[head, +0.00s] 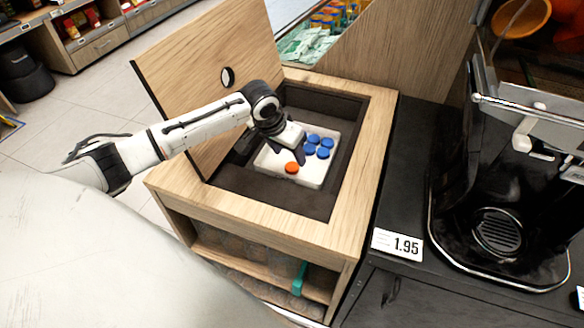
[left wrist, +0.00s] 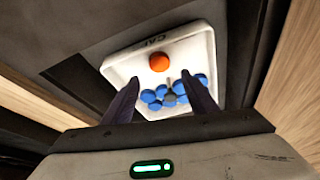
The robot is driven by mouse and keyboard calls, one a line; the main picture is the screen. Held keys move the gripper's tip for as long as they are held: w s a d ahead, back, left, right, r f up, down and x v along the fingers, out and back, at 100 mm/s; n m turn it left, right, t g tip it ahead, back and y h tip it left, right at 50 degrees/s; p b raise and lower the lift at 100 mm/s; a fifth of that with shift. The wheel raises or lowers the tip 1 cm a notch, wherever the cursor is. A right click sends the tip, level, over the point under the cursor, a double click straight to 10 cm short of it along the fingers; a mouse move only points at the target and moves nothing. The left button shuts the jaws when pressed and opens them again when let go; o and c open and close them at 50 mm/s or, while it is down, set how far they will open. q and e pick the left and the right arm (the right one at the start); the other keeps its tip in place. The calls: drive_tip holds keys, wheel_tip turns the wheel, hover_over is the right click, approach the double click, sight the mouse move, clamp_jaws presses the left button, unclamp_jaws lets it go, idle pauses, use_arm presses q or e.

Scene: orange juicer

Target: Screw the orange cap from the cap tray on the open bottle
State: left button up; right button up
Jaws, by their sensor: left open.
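The orange cap (head: 291,167) lies in the white cap tray (head: 312,180), near the tray's front edge, apart from several blue caps (head: 312,148). The left wrist view also shows the orange cap (left wrist: 159,62) in the tray (left wrist: 196,42), with the blue caps (left wrist: 170,92) grouped closer to the fingers. My left gripper (head: 286,150) is over the tray. Its two fingers (left wrist: 155,95) are spread apart with nothing between them that I can see held. The orange cap is beyond the fingertips in the wrist view. No bottle is visible. My right gripper is not in view.
The tray sits in a dark recess of a wooden cabinet (head: 375,125) with a raised wooden lid (head: 185,60) at the left. A black juicer machine (head: 500,235) stands at the right. A price tag (head: 397,244) is on the dark counter between them.

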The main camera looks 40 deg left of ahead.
sight(292, 167)
use_arm(q)
drive_tip(key=shift+f, duration=0.1)
drive_tip(key=x, duration=0.2)
drive_tip(key=s+b+x, duration=0.1)
drive_tip(key=x, duration=0.1)
drive_tip(key=shift+w+f, duration=0.1)
drive_tip(key=shift+f, duration=0.3)
drive_tip(key=shift+w+f, duration=0.15)
drive_tip(key=shift+f, duration=0.15)
drive_tip(key=c, duration=1.1)
